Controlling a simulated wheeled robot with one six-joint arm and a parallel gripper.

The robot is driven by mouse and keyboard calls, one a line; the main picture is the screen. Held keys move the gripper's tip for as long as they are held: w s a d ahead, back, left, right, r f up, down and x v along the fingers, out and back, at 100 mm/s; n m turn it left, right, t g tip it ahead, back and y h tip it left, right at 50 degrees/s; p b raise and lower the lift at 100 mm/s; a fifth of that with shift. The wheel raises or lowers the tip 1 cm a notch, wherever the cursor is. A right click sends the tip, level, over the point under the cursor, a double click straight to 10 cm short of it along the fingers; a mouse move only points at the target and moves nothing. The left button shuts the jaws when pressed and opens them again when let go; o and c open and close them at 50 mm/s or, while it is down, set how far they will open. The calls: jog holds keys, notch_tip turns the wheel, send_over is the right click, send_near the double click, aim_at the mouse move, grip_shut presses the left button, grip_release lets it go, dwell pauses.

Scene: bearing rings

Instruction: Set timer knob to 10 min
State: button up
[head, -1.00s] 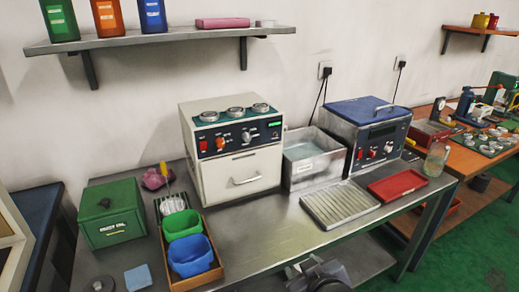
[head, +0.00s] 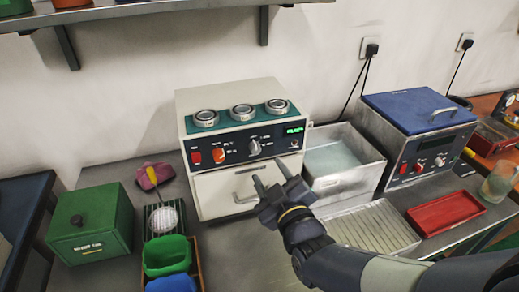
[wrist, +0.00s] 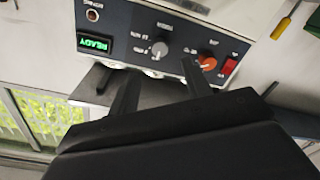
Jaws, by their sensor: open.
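The white machine (head: 225,186) has a dark front panel with a grey pointer knob (head: 254,147) and an orange knob (head: 219,155). The wrist view shows the grey knob (wrist: 159,48) and the orange knob (wrist: 208,62) upside down. I cannot read which knob is the timer. My gripper (head: 269,171) is open and empty in front of the white machine, below the grey knob. In the wrist view its fingers (wrist: 162,68) point at the panel, apart from both knobs.
The panel has a red switch (head: 196,157) and a lit green display (head: 294,130). A drawer handle (head: 244,198) is just below my gripper. A metal basin (head: 345,178) and ribbed tray (head: 375,228) stand to the right, a green box (head: 88,228) to the left.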

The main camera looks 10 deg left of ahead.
aim_at(256, 151)
jog(key=p+x, duration=0.1)
jog(key=x, duration=0.7)
jog(key=shift+c, duration=0.5)
jog(key=c, duration=0.9)
